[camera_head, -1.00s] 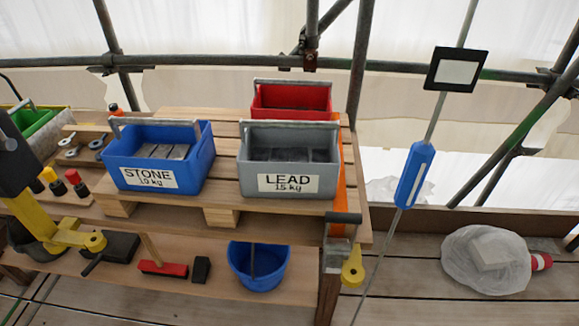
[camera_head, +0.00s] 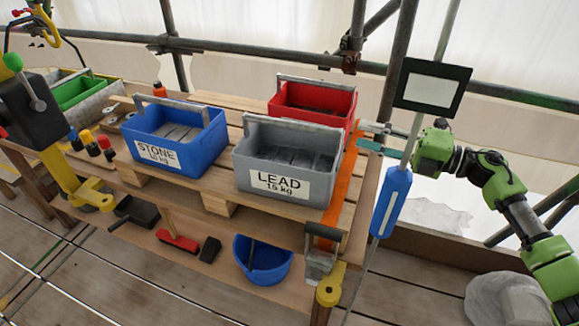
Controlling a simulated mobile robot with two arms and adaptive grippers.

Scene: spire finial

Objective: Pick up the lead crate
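The lead crate (camera_head: 285,183) is a grey open box with a "LEAD 15 kg" label. It stands upright on the wooden pallet on the bench, with dark pieces inside and a grey bar handle (camera_head: 297,123) across its top. My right gripper (camera_head: 368,138) comes in from the right on a green arm. Its two fingers appear spread and empty, pointing left. It is to the right of the lead crate and apart from it, near the red crate's right side. My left gripper is not in view.
The blue stone crate (camera_head: 158,153) stands left of the lead crate, and a red crate (camera_head: 345,106) stands close behind it. A thin pole with a blue handle (camera_head: 390,203) rises right of the bench. An orange strap (camera_head: 340,178) lies along the pallet's right edge.

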